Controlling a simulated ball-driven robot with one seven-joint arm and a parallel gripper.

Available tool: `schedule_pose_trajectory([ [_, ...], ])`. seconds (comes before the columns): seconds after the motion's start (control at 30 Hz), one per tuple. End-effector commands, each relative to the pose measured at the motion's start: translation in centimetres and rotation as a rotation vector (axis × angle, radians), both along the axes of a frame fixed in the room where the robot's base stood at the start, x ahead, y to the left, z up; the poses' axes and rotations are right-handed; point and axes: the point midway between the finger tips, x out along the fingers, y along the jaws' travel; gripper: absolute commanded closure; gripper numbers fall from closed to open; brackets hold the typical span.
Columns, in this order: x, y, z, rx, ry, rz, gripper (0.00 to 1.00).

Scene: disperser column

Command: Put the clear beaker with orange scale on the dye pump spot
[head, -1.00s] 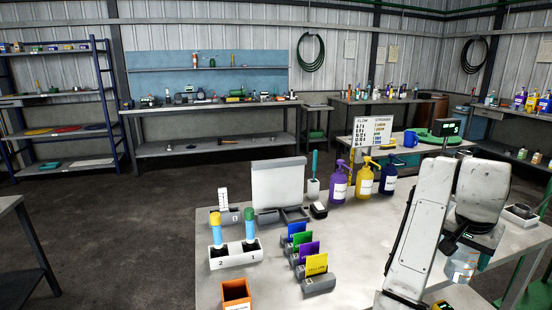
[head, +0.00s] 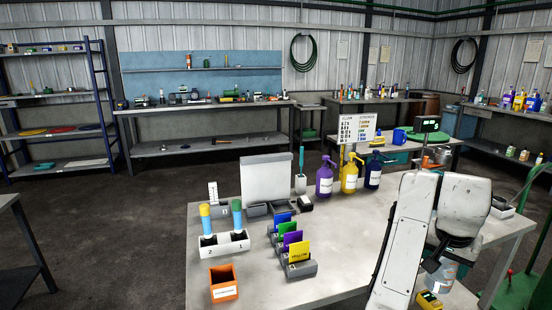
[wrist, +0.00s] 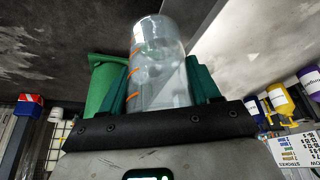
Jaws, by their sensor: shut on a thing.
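The clear beaker with orange scale marks (wrist: 158,65) is in my gripper (wrist: 160,85). The green fingers are shut on its two sides in the wrist view. In the head view the beaker (head: 438,274) shows only in part, below my wrist at the right side of the table. Purple (head: 324,180), yellow (head: 349,176) and dark blue (head: 373,171) pump bottles stand at the table's back edge, left of my arm. I cannot make out a marked dye pump spot; my arm hides part of the table.
The table (head: 345,255) has bare room between the card holders (head: 299,268) and my arm. An orange box (head: 223,284) and a white tube rack (head: 224,245) stand at its left. A sign (head: 357,128) stands behind the pumps.

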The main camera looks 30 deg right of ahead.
Motion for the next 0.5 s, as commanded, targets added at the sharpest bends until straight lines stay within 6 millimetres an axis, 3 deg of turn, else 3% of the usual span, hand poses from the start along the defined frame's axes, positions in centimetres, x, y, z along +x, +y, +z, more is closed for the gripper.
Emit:
schedule_pose_trajectory([
  [0.27,1.2,4.1,-2.6,-0.002,0.002,0.144,0.73],
  [0.5,2.7,9.4,-6.1,-0.003,0.005,0.334,0.73],
])
